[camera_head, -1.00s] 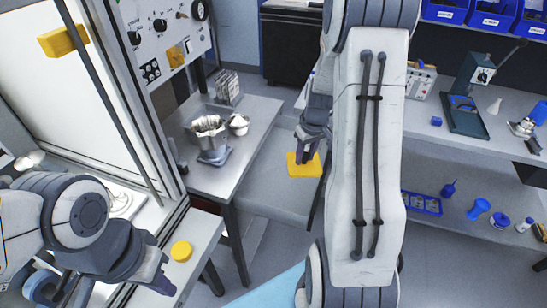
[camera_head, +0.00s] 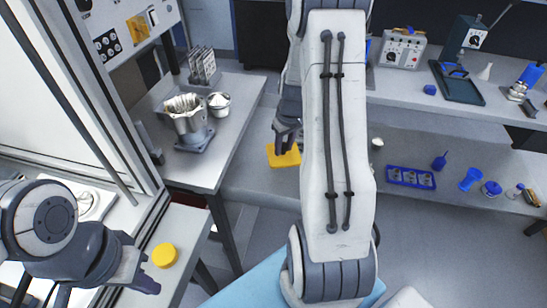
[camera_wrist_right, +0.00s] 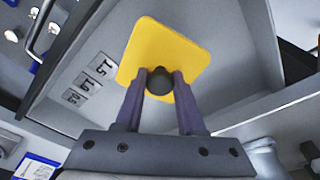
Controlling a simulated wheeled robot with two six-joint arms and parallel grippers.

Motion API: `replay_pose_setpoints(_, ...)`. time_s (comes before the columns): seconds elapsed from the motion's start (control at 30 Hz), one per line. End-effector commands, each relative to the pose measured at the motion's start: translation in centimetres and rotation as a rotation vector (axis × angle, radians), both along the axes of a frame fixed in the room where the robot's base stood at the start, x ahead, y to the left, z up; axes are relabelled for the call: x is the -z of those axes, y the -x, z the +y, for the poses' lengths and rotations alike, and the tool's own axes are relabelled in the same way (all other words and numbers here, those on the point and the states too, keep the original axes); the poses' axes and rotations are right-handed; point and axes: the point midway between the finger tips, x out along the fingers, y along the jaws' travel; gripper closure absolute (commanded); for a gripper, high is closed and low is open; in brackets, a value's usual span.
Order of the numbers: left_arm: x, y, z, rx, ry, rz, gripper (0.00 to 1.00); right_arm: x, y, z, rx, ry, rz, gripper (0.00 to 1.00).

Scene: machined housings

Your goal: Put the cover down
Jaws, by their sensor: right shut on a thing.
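The cover is a flat yellow square plate (camera_head: 284,157) with rounded corners and a dark round knob (camera_wrist_right: 160,81). My right gripper (camera_head: 287,138) is shut on the knob, and the plate hangs below the fingers in the head view. In the right wrist view the yellow plate (camera_wrist_right: 165,45) shows beyond the two purple fingertips (camera_wrist_right: 160,85), apparently above a grey surface with printed labels. I cannot tell its height. My left gripper (camera_head: 146,278) is at the lower left, beside a round yellow piece (camera_head: 165,255); whether its jaws are open is unclear.
A grey bench (camera_head: 235,110) at the left carries a metal pot (camera_head: 187,115) and a small white-filled cup (camera_head: 219,103). A blue tray (camera_head: 411,178) and blue parts stand at the right. A glass-fronted cabinet frame (camera_head: 105,110) rises at the left.

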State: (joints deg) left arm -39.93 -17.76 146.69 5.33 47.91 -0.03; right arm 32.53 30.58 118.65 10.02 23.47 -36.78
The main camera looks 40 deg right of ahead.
Motion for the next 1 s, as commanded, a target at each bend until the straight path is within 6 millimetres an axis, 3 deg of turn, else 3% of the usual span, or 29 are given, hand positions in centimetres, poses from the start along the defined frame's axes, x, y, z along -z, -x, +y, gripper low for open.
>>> replay_pose_setpoints(0.13,-0.2,0.0,0.0,0.000,0.000,0.000,1.00,2.8,0.1,0.1,0.001,-0.002,0.004,1.00)
replay_pose_setpoints(0.37,-0.1,0.0,0.0,0.000,0.000,0.000,1.00,4.7,0.0,0.1,-0.002,-0.001,0.002,1.00)
replay_pose_setpoints(0.57,0.1,0.0,0.0,0.000,0.000,0.000,1.00,7.6,0.0,0.3,-0.003,-0.002,0.004,1.00)
replay_pose_setpoints(0.97,0.6,0.0,0.0,0.000,0.000,0.000,1.00,8.3,-0.1,0.2,-0.004,0.002,0.000,1.00)
replay_pose_setpoints(1.0,0.5,0.0,0.0,0.000,0.000,0.000,1.00,8.1,-0.1,0.2,-0.004,0.002,0.000,0.50)
